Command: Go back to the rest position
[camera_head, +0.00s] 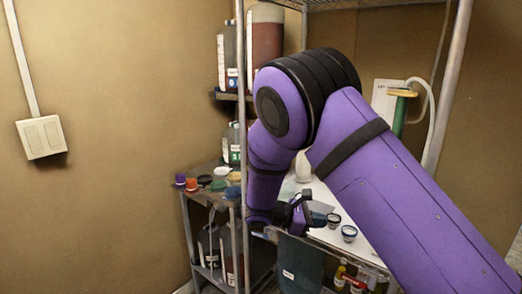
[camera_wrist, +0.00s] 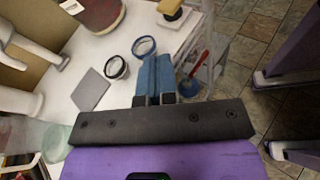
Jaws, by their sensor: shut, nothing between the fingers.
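My gripper (camera_head: 322,219) is at the end of my purple arm, low over the white worktop (camera_head: 368,250) in the head view. In the wrist view, the blue fingers of my gripper (camera_wrist: 155,64) lie side by side, shut with nothing between them. Two small round jars stand on the worktop close by: one dark-rimmed jar (camera_wrist: 116,68) and one blue-rimmed jar (camera_wrist: 144,47). The fingertips are near the blue-rimmed jar; I cannot tell whether they touch it. My arm hides much of the worktop and the rack in the head view.
A metal rack post (camera_head: 242,150) stands left of my arm, another post (camera_head: 452,80) right. A side shelf (camera_head: 208,180) holds colored lids.

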